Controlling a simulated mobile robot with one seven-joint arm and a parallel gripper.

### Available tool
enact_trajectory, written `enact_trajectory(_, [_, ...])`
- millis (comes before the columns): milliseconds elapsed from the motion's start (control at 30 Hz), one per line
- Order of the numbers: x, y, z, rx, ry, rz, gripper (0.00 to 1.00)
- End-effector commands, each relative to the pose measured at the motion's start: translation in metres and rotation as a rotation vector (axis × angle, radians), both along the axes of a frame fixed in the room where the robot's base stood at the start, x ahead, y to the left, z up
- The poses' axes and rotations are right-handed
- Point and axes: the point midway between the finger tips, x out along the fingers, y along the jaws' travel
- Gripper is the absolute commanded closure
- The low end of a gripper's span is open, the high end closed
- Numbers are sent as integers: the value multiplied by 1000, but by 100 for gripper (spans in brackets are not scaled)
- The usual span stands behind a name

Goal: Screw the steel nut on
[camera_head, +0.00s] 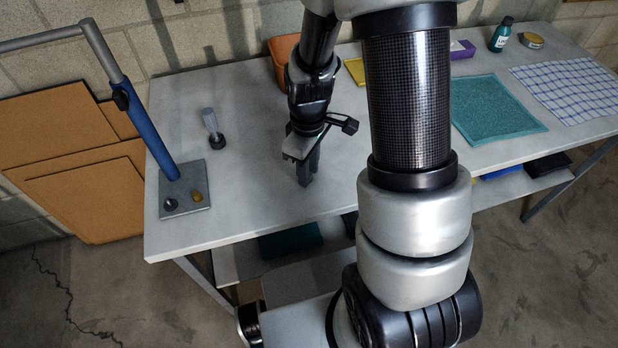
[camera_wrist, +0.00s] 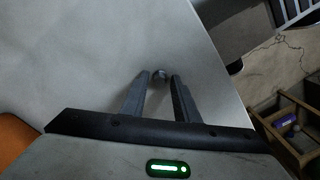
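A small grey round piece (camera_wrist: 160,74), which looks like the steel nut, shows between my fingertips in the wrist view. My gripper (camera_wrist: 160,77) points down at the table with its fingers apart on either side of the piece; a thin gap seems to show at each side. In the head view my gripper (camera_head: 306,178) is low over the front middle of the table, and the nut is hidden there. A grey base plate (camera_head: 183,183) at the table's left end carries a short dark stud (camera_head: 171,204) and a small brass-coloured piece (camera_head: 196,196).
A clear-handled tool (camera_head: 211,124) stands between plate and gripper. An orange bin (camera_head: 282,55) is behind my wrist. A teal mat (camera_head: 495,108) and checked cloth (camera_head: 575,88) lie right. Table between plate and gripper is mostly clear.

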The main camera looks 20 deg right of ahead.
Motion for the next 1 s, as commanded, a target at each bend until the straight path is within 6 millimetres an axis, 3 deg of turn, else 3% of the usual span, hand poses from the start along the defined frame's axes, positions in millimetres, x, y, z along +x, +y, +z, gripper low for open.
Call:
enact_trajectory(100, [0, 0, 1, 0, 0, 0, 74])
enact_trajectory(267, [0, 0, 1, 0, 0, 0, 100])
enact_trajectory(467, [0, 0, 4, 0, 0, -1, 100])
enact_trajectory(800, [0, 0, 42, 0, -1, -1, 100])
enact_trajectory(1000, [0, 0, 43, 0, 0, -1, 100])
